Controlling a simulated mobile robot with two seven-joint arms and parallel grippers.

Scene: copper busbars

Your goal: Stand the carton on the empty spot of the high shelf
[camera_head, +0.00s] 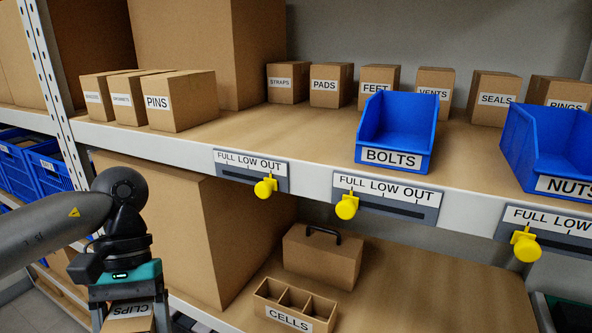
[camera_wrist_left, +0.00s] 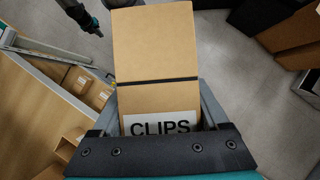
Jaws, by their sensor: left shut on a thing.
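The carton is a brown box labelled CLIPS (camera_head: 130,324), low at the left of the head view, its label upside down there. It also fills the middle of the left wrist view (camera_wrist_left: 155,60). My left gripper (camera_head: 130,305) is shut on it, one finger on each side. The high shelf (camera_head: 255,127) runs across the head view, above and to the right of this gripper. Bare board shows between the PINS carton (camera_head: 185,103) and the blue BOLTS bin (camera_head: 395,128). A dark and teal part at the top left of the left wrist view may be my right gripper (camera_wrist_left: 92,26); its fingers are unclear.
Small cartons, such as STRAPS (camera_head: 288,82), line the back of the high shelf. A blue NUTS bin (camera_head: 550,150) stands right. Yellow knobs (camera_head: 265,187) stick out from the shelf's front edge. A perforated upright (camera_head: 50,75) stands left. A large box (camera_head: 215,230) fills the lower shelf's left.

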